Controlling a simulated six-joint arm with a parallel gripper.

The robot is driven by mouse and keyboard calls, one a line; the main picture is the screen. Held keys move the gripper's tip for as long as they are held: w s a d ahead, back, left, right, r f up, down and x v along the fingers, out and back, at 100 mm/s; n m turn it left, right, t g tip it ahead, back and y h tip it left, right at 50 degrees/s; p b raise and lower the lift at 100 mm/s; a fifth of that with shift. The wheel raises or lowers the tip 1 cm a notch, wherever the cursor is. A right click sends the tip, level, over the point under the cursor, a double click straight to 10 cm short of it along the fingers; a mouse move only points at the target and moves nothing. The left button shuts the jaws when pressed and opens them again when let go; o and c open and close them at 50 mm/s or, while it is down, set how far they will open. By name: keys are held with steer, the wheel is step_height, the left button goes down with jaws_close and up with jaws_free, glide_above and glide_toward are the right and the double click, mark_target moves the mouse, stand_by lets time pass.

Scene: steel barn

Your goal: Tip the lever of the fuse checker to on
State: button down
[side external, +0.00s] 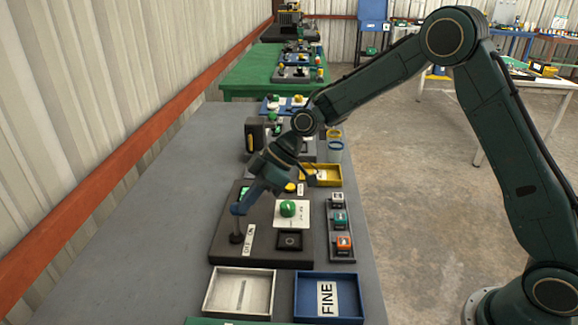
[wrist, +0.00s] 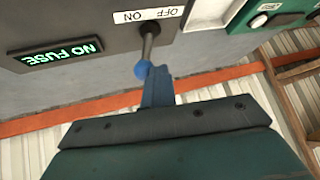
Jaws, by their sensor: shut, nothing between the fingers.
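The fuse checker (side external: 262,217) is a dark board on the grey table, with a lever (side external: 236,228) at its left edge beside an OFF/ON label (side external: 249,239). In the wrist view the lever (wrist: 148,45) has a grey shaft and blue ball tip (wrist: 142,70); I cannot tell its exact tilt. The lit green display (wrist: 62,54) reads NO FUSE. My gripper (side external: 238,209) is shut and empty at the lever's top. In the wrist view my gripper's blue fingertips (wrist: 157,74) sit right beside the ball, on the OFF side; contact is unclear.
A grey tray (side external: 240,313) and a blue FINE tray (side external: 304,313) stand in front. A rack of fuses (side external: 341,255) lies to the right. The table left of the checker is clear.

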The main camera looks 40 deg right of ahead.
steer(key=shift+r, duration=0.25)
steer(key=shift+r, duration=0.5)
steer(key=shift+s+r, duration=0.1)
steer(key=shift+r, duration=0.05)
steer(key=s+a+v, duration=0.1)
steer(key=s+v, duration=0.1)
steer(key=v, duration=0.9)
steer(key=shift+s+d+r, duration=0.2)
steer(key=shift+s+r, duration=0.1)
steer(key=shift+r, duration=0.05)
